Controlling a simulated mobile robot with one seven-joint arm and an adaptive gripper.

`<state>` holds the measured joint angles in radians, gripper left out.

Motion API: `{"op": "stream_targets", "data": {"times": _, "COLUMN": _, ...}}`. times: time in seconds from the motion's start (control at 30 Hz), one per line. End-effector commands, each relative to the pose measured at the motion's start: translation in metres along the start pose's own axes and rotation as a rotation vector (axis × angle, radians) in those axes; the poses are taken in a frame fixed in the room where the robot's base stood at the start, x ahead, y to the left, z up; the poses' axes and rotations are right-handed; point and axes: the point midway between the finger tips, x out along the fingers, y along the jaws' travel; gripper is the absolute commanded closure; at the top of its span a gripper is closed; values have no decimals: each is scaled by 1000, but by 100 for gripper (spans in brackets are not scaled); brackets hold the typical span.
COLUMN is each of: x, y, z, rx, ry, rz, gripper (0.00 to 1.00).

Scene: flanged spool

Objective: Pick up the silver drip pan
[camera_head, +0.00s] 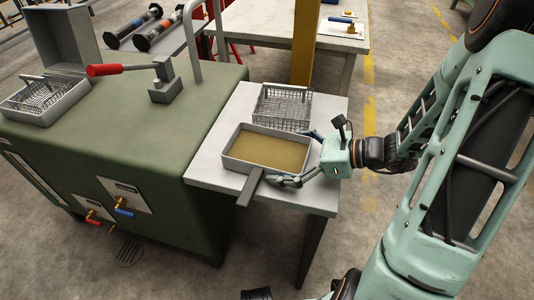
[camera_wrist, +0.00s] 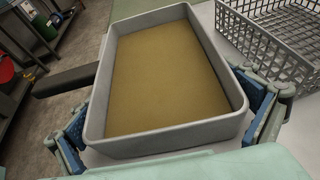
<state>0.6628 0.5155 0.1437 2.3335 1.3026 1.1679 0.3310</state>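The silver drip pan (camera_head: 226,162) is a shallow grey rectangular tray with a brown inside, lying flat on the light side table. It fills the middle of the wrist view (camera_wrist: 165,146). My gripper (camera_head: 291,157) is at the pan's right end in the head view. Its fingers are spread wide, one on each side of that end, as the wrist view also shows (camera_wrist: 170,106). The blue finger pads are close to the pan's outer walls; I cannot tell whether they touch.
A grey wire basket (camera_head: 283,108) stands right behind the pan. A dark bar (camera_head: 250,187) sticks out from the pan's front side past the table (camera_head: 318,198) edge. A green cabinet (camera_head: 120,140) with a red-handled lever (camera_head: 118,69) and another basket (camera_head: 45,100) stands left.

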Motion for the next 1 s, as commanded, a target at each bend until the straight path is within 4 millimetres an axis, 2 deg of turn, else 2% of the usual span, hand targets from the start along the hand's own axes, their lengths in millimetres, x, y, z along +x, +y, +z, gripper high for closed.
{"op": "stream_targets", "data": {"times": 0.07, "x": 0, "y": 0, "z": 0, "rx": 0, "ry": 0, "rz": 0, "gripper": 14}}
{"op": "stream_targets", "data": {"times": 0.43, "x": 0, "y": 0, "z": 0, "rx": 0, "ry": 0, "rz": 0, "gripper": 54}}
{"op": "stream_targets", "data": {"times": 0.77, "x": -2, "y": 0, "z": 5, "rx": -2, "ry": -3, "rz": 0, "gripper": 54}}
{"op": "stream_targets", "data": {"times": 1.0, "x": -12, "y": 0, "z": 31, "rx": -5, "ry": -1, "rz": 0, "gripper": 54}}
